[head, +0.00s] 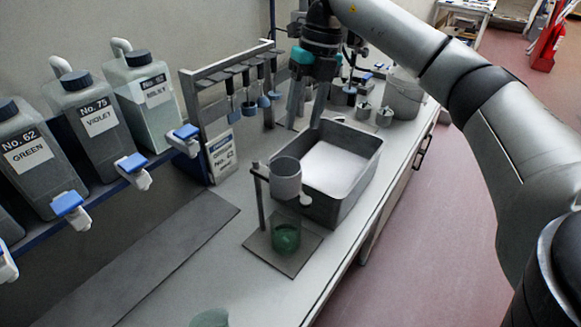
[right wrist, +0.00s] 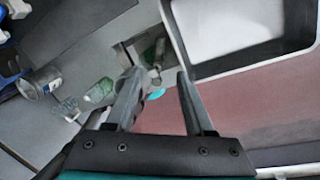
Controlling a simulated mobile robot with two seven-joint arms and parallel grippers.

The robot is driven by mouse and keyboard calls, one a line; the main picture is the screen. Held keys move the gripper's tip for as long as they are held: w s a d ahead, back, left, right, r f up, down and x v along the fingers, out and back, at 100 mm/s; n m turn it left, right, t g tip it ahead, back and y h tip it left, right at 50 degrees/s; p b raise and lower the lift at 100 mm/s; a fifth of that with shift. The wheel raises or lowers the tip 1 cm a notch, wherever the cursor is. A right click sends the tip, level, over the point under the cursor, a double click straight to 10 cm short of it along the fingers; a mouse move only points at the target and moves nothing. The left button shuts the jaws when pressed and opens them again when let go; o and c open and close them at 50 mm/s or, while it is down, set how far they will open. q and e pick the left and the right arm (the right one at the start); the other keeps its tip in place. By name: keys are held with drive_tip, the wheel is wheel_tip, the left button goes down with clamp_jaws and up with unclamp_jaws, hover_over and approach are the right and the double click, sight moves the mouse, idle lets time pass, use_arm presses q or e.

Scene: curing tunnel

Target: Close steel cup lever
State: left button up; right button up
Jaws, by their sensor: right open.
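The steel cup (head: 287,184) is held on an upright stand in the middle of the bench. A small pale knob, which looks like the end of its lever (head: 305,200), sticks out at its lower right. A green glass beaker (head: 286,238) stands on the base plate below the cup. My right gripper (head: 303,125) is open and empty, above and behind the cup, near the tray's back left corner. In the right wrist view its fingers (right wrist: 157,74) are apart with nothing gripped. I cannot make out the lever clearly there. My left gripper is not in view.
A grey tray (head: 346,203) of white material stands close right of the cup. A rack (head: 222,70) with hanging tools is behind left. Labelled bottles (head: 98,123) with blue-handled taps line the left. Another green glass (head: 210,318) is at the front.

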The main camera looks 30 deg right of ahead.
drive_tip(key=f, duration=0.4)
drive_tip(key=a+f, duration=0.1)
drive_tip(key=f, duration=0.3)
drive_tip(key=a+f+b, duration=0.1)
drive_tip(key=f, duration=0.3)
drive_tip(key=shift+w+a+f, duration=0.15)
drive_tip(key=shift+w+a, duration=0.05)
drive_tip(key=shift+a, duration=0.05)
clamp_jaws()
